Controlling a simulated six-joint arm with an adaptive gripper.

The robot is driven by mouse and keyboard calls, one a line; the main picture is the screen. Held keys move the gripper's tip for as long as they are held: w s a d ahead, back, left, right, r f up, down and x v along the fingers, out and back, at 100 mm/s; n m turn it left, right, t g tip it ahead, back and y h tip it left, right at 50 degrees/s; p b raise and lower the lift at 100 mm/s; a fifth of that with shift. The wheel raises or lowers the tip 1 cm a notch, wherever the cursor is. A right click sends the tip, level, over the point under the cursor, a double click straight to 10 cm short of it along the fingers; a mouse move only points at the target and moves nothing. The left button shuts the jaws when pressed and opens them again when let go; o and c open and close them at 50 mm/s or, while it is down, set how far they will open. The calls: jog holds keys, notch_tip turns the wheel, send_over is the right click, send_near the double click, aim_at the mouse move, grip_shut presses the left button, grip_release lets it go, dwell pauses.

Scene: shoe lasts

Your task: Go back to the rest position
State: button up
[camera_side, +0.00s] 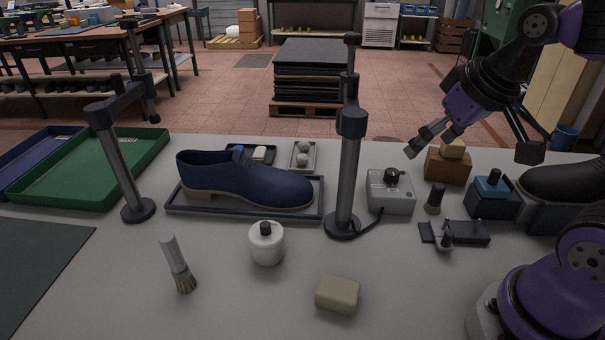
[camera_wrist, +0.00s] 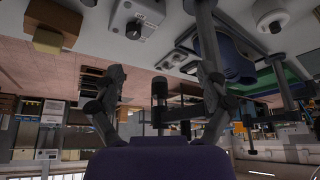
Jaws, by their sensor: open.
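My gripper (camera_side: 433,139) is raised above the back right of the table in the side view, pointing down and to the left. Its jaws are open and nothing is between them. In the wrist view the two fingers of my gripper (camera_wrist: 160,95) stand wide apart, and the picture is upside down. A blue shoe (camera_side: 245,180) sits on a dark tray (camera_side: 245,212) left of the middle of the table, well apart from my gripper.
Two dark posts stand on the table, one left (camera_side: 118,165) and one in the middle (camera_side: 347,170). A brush (camera_side: 177,265), white jar (camera_side: 267,245) and beige block (camera_side: 338,294) lie in front.

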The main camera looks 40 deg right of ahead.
jog(key=s+a+n, duration=0.1)
jog(key=a, duration=0.1)
jog(key=s+a+f+n+y, duration=0.1)
jog(key=shift+s+a, duration=0.2)
jog(key=shift+a, duration=0.2)
